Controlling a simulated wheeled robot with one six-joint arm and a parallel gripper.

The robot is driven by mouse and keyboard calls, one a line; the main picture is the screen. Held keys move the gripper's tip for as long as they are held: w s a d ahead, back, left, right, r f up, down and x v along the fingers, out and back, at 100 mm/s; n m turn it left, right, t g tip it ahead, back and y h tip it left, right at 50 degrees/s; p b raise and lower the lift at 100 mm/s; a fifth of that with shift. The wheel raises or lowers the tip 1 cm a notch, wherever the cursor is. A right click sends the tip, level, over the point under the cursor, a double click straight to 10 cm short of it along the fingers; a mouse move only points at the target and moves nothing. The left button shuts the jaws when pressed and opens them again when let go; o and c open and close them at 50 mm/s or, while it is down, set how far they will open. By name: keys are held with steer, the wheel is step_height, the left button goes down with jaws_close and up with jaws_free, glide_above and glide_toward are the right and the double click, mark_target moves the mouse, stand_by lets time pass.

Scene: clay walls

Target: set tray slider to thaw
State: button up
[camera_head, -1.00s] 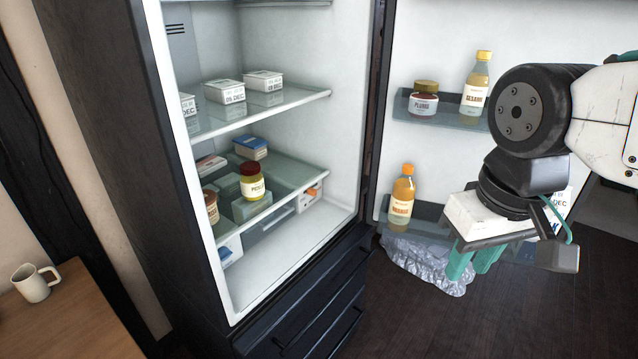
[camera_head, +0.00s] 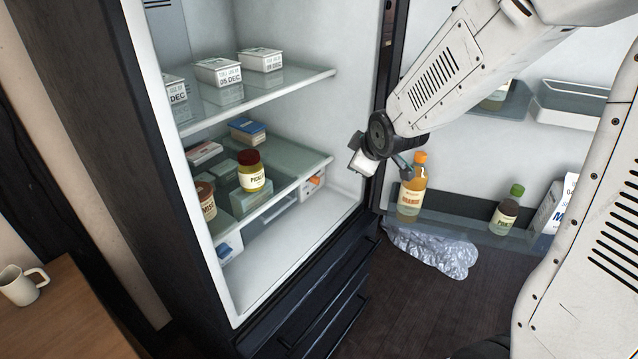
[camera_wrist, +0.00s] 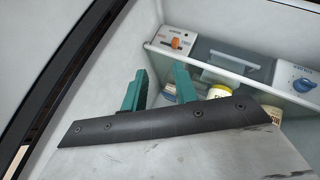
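The orange slider (camera_wrist: 177,43) sits on a small white panel at the upper middle of the wrist view. In the head view this orange control (camera_head: 314,183) shows at the front right, under the lower glass shelf of the fridge. The slider's label is too small to read, so I cannot tell its setting. My gripper (camera_wrist: 158,82) has its two teal fingers apart with nothing between them. It is below and left of the slider in the wrist view, not touching it.
A blue knob (camera_wrist: 303,85) is on another panel, with a clear drawer and grey handle (camera_wrist: 233,60) between. Pickle jar (camera_head: 251,172) and boxes stand on the lower shelf (camera_head: 290,176). The open door holds an orange bottle (camera_head: 412,186). A crumpled bag (camera_head: 432,250) lies below.

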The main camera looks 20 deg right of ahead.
steer(key=w+f+n+t, duration=0.2)
steer(key=w+f+n, duration=0.1)
steer(key=w+f, duration=0.25)
steer(key=n+t+y, duration=0.3)
steer(key=n+t, duration=0.1)
steer(key=n, duration=0.2)
glide_toward(318, 182)
steer(key=w+r, duration=0.2)
steer(key=w, duration=0.1)
steer(key=f+n+t, duration=0.1)
steer(key=f, duration=0.1)
steer(key=s+f+n+t+y, duration=0.1)
steer(key=f, duration=0.1)
steer(key=shift+s+y, duration=0.1)
steer(key=shift+y, duration=0.2)
steer(key=x, duration=0.7)
steer(key=shift+w, duration=0.3)
